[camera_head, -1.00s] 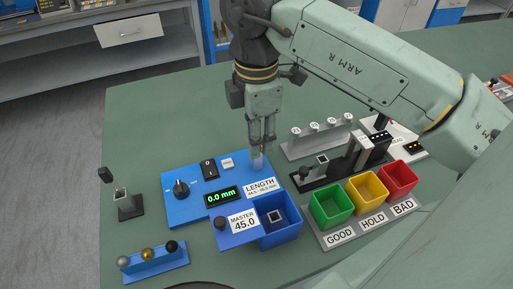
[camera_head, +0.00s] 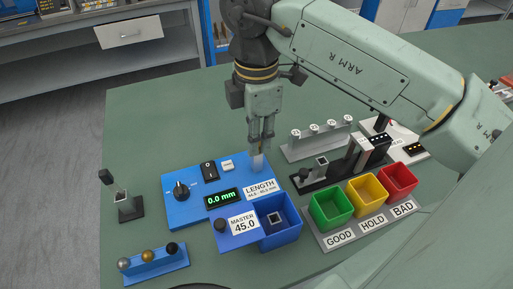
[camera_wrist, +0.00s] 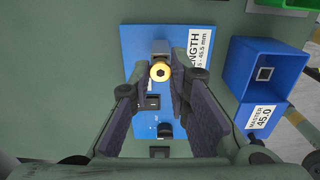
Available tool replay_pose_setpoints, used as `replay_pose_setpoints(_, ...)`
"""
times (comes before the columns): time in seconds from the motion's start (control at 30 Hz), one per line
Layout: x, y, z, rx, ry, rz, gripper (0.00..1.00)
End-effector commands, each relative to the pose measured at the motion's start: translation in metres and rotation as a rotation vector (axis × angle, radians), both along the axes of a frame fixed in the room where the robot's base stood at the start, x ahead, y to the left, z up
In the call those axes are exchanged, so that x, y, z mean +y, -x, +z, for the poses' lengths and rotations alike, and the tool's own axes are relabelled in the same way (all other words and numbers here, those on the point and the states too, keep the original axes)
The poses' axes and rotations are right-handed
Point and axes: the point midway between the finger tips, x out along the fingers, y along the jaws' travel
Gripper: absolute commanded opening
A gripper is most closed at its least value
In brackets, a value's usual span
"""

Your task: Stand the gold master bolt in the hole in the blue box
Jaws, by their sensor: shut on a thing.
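The gold master bolt (camera_wrist: 160,71) shows its round gold head with a dark socket between my fingertips in the wrist view. My gripper (camera_head: 261,143) is shut on it, pointing down over the back right part of the blue length gauge (camera_head: 178,212). The bolt's shank is hidden in the wrist view, and I cannot tell whether it touches the gauge. The blue box (camera_head: 292,208), by the "MASTER 45.0" label, has a square grey-rimmed hole (camera_head: 275,218) inside, which looks empty. The box also shows right of my gripper in the wrist view (camera_wrist: 288,62).
The gauge display (camera_head: 222,198) reads 0.0 mm. Green (camera_head: 330,210), yellow (camera_head: 368,194) and red (camera_head: 398,181) bins stand right of the box. A grey rack (camera_head: 318,143) with several bolts stands behind. A blue stand (camera_head: 155,262) with grey, gold and black balls is front left.

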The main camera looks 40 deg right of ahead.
Motion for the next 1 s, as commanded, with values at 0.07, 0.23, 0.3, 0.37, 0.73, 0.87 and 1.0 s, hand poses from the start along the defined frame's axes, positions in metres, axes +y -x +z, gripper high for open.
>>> replay_pose_setpoints(0.07, 0.000, 0.000, 0.006, 0.000, 0.000, -0.001, 0.00)
replay_pose_setpoints(0.23, 0.000, 0.000, 0.014, 0.000, 0.000, -0.001, 0.00)
replay_pose_setpoints(0.3, 0.000, 0.000, 0.018, 0.000, 0.001, -0.001, 0.00)
replay_pose_setpoints(0.37, 0.000, 0.000, 0.021, 0.000, 0.001, -0.001, 0.00)
replay_pose_setpoints(0.73, 0.000, 0.000, 0.039, -0.001, 0.000, -0.001, 0.00)
replay_pose_setpoints(0.87, 0.000, 0.000, 0.046, -0.001, 0.001, -0.001, 0.00)
replay_pose_setpoints(1.0, 0.000, 0.000, 0.053, -0.001, 0.001, 0.000, 0.00)
